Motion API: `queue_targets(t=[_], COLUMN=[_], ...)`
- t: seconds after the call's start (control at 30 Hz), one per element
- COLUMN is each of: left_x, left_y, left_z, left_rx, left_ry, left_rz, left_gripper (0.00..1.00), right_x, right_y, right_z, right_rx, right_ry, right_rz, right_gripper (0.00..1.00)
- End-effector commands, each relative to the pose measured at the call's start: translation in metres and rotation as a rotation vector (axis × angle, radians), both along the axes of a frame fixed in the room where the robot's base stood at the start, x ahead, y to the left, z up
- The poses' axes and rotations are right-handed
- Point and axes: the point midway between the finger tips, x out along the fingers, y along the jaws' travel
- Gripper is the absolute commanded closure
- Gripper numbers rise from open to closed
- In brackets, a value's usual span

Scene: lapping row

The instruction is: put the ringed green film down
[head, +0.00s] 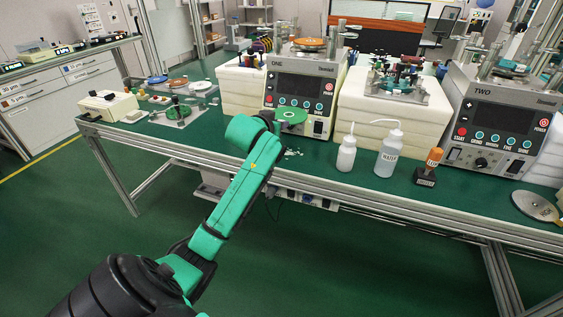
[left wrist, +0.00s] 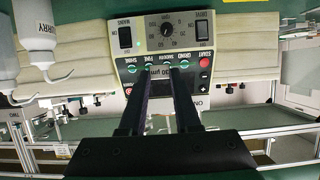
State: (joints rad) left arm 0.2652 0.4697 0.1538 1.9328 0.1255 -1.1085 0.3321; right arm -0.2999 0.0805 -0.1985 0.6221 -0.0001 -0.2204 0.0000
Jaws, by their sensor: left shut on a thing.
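My left gripper (head: 275,119) is over the green bench top, in front of the machine marked ONE. It is shut on a thin round green film (head: 292,116), which sticks out to the right of the jaws in front of that machine's lower panel. Any ring on the film is too small to make out. In the left wrist view the two dark fingers (left wrist: 162,70) point at the machine's panel, and I cannot make out the film between them. My right gripper is in neither view.
Machine ONE (head: 299,90) stands behind the gripper, with white blocks (head: 243,88) to its left. A white bottle (head: 346,154), a WATER bottle (head: 388,153) and an orange-topped stamp-like thing (head: 428,168) stand to the right.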

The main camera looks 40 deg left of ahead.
Motion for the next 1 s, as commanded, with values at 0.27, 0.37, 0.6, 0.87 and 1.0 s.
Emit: queue_targets(t=[0.27, 0.37, 0.6, 0.87, 1.0], left_x=[0.000, 0.000, 0.000, 0.000, 0.000], left_y=[-0.001, 0.000, -0.001, -0.001, -0.001], left_z=[-0.081, -0.092, -0.133, -0.137, -0.139], left_rx=[-0.002, 0.000, -0.001, 0.000, 0.000], left_ry=[0.001, -0.001, 0.001, -0.003, -0.002], left_rz=[0.001, 0.001, 0.000, -0.001, 0.000], left_gripper=[1.00, 1.00, 1.00, 1.00, 0.53], right_x=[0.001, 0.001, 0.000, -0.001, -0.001], right_y=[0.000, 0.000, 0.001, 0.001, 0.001], right_z=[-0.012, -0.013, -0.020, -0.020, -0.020], right_rx=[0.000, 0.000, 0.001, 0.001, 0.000], right_ry=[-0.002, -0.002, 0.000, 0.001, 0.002], right_rz=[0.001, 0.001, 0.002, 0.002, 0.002], right_gripper=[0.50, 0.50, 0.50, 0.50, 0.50])
